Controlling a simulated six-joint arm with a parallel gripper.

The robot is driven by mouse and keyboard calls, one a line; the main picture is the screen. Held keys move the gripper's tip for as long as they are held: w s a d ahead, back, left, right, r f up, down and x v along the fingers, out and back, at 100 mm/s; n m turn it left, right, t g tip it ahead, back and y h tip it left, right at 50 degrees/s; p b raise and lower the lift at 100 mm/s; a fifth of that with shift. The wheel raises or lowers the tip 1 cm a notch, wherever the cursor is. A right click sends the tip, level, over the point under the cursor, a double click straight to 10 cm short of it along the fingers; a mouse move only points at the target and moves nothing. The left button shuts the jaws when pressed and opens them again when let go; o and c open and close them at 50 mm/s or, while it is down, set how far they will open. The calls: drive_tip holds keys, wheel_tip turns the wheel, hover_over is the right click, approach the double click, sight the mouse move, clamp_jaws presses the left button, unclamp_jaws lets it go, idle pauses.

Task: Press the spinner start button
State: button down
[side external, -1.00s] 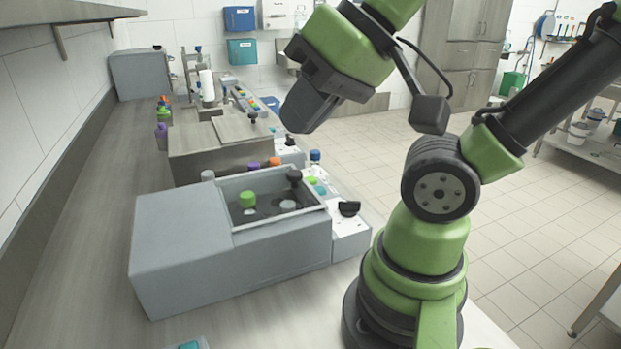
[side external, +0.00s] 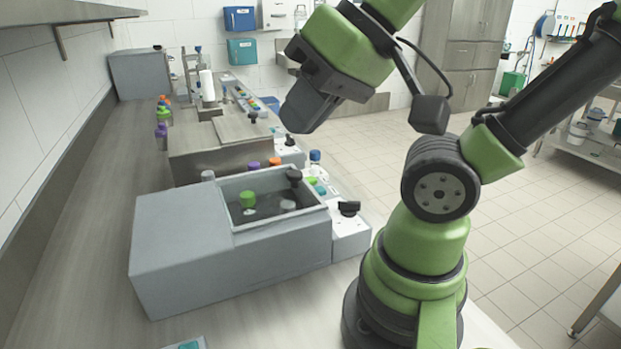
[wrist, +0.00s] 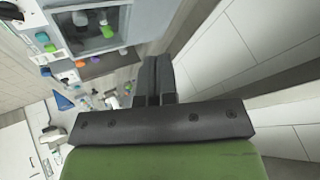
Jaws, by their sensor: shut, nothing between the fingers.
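The spinner is a grey box (side external: 230,250) with an open-topped well, seen in the side view and at the top of the wrist view (wrist: 125,20). A white control panel (side external: 350,247) runs along its right side, with a black knob (side external: 349,208). I cannot read which is the start button. My gripper (wrist: 156,65) is shut and empty. It hangs above and apart from the spinner and panel.
A green-capped tube (side external: 248,200) and a black-capped tube (side external: 294,178) stand in the well. A steel box (side external: 215,155) with a lid stands behind the spinner. Several coloured-capped tubes stand around it. The counter left of the spinner is clear.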

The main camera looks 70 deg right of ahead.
idle(0.8)
drive_tip(key=w+d+f+m, duration=0.1)
drive_tip(key=w+d+m, duration=0.2)
drive_tip(key=w+m, duration=0.3)
drive_tip(key=m+t+h, duration=0.2)
drive_tip(key=m+h, duration=0.1)
drive_tip(key=m, duration=1.5)
hover_over(310, 180)
wheel_tip(310, 180, down, 12)
drive_tip(key=shift+d, duration=0.15)
drive_tip(key=shift+r+y, duration=0.1)
drive_tip(key=shift+y, duration=0.2)
drive_tip(key=shift+f, duration=4.4)
drive_tip(key=shift+f, duration=0.1)
